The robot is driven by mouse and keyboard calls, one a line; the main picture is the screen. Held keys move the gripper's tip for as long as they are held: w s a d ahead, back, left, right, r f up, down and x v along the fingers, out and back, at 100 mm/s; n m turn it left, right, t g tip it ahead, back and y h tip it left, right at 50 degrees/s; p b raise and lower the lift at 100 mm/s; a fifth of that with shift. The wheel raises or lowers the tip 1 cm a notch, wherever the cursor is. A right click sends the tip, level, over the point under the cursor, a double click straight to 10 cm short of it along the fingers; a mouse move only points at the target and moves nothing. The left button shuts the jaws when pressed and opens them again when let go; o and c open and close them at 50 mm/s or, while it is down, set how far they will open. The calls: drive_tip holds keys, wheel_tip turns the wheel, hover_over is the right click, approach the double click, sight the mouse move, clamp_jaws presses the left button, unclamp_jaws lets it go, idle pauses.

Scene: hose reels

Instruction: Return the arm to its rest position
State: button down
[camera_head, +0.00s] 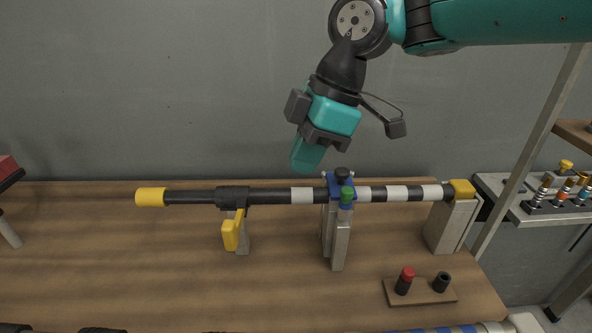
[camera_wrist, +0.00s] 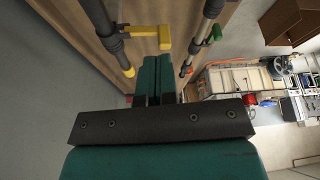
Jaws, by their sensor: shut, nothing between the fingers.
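My gripper (camera_head: 307,155) hangs from my teal and black arm in the upper middle of the head view, tilted down and to the left. It is above and behind the banded rod, apart from it. In the wrist view my gripper's two teal fingers (camera_wrist: 157,62) lie side by side, shut, with nothing between them. The black and white rod (camera_head: 302,195) runs level above the wooden bench on several stands, with a yellow left end (camera_head: 151,197). A blue clamp with a green knob (camera_head: 347,194) sits on the middle stand.
A yellow lever (camera_head: 232,233) hangs at the left stand. A small wooden block (camera_head: 420,291) with a red-topped peg (camera_head: 405,279) stands at front right. A grey rack (camera_head: 540,208) with colored fittings is at the right. A grey wall is behind; space around the gripper looks clear.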

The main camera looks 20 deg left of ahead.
drive_tip(key=shift+d, duration=0.15)
drive_tip(key=s+d+r+m+t, duration=0.1)
drive_tip(key=s+d+m, duration=0.2)
drive_tip(key=d+m, duration=0.35)
drive_tip(key=s+d+r+m, duration=0.1)
drive_tip(key=s+d+m, duration=0.15)
drive_tip(key=d, duration=0.75)
drive_tip(key=s+d+f+m+t, duration=0.1)
drive_tip(key=s+d+f+m, duration=0.3)
drive_tip(key=s+d+m, duration=0.4)
drive_tip(key=shift+s+d+f, duration=0.35)
drive_tip(key=shift+s+d, duration=0.2)
drive_tip(key=shift+d, duration=0.65)
